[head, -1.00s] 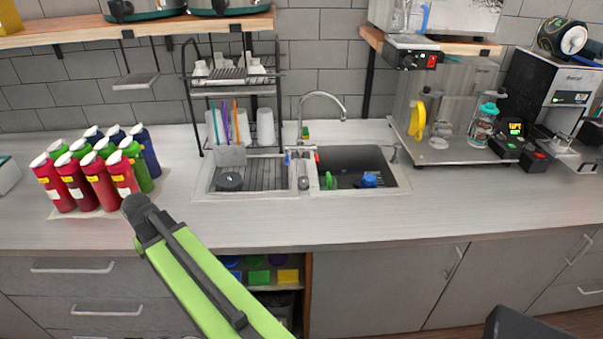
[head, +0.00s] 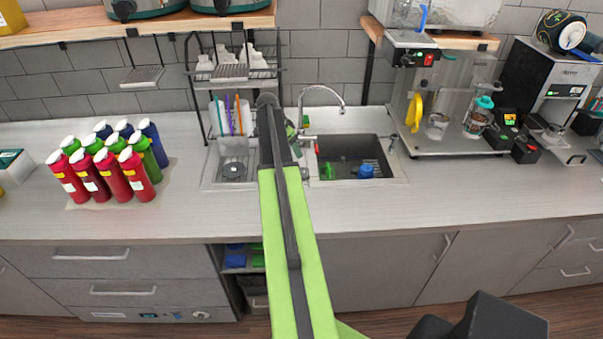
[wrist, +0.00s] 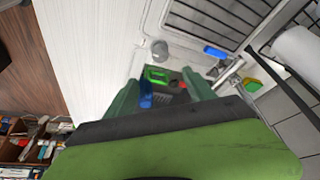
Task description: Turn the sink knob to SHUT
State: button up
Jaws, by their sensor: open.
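The sink (head: 357,139) is set in the counter, with a curved metal faucet (head: 322,87) behind it. In the wrist view a blue handle (wrist: 214,51) lies beside the faucet, to the right of my gripper (wrist: 160,78). The two green fingers are spread apart, and nothing is held between them. Beyond them, a green item and a blue item sit in the basin. In the head view my arm hides part of the drainboard and the blue handle. The handle's setting cannot be read.
A dish rack (head: 229,78) stands behind the drainboard. Several colored bottles (head: 110,165) stand on the left counter. The front counter strip is clear.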

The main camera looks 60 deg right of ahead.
aim_at(304, 170)
jog(key=b+x, duration=1.2)
jog(key=x, duration=0.3)
jog(key=shift+f+b, duration=0.1)
jog(key=shift+b, duration=0.3)
